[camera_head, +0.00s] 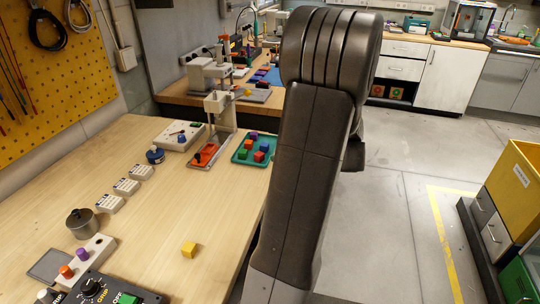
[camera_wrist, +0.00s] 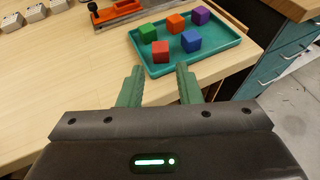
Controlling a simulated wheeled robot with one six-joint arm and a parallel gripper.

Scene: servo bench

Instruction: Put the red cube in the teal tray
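The teal tray (camera_head: 247,163) lies on the wooden bench, left of my arm in the head view. It also fills the upper middle of the wrist view (camera_wrist: 222,43). The red cube (camera_wrist: 160,51) sits inside the tray, at the corner nearest my gripper. It also shows in the head view (camera_head: 259,156). My gripper (camera_wrist: 159,69) is open and empty, its two green fingers apart, short of the tray and pointing towards the red cube. In the head view the gripper is hidden behind my arm.
Green (camera_wrist: 147,33), blue (camera_wrist: 191,41), orange (camera_wrist: 175,23) and purple (camera_wrist: 201,15) cubes share the tray. An orange-red fixture (camera_head: 205,155) stands beside it. A yellow cube (camera_head: 189,250) lies alone nearer the front. The bench middle (camera_head: 185,205) is clear.

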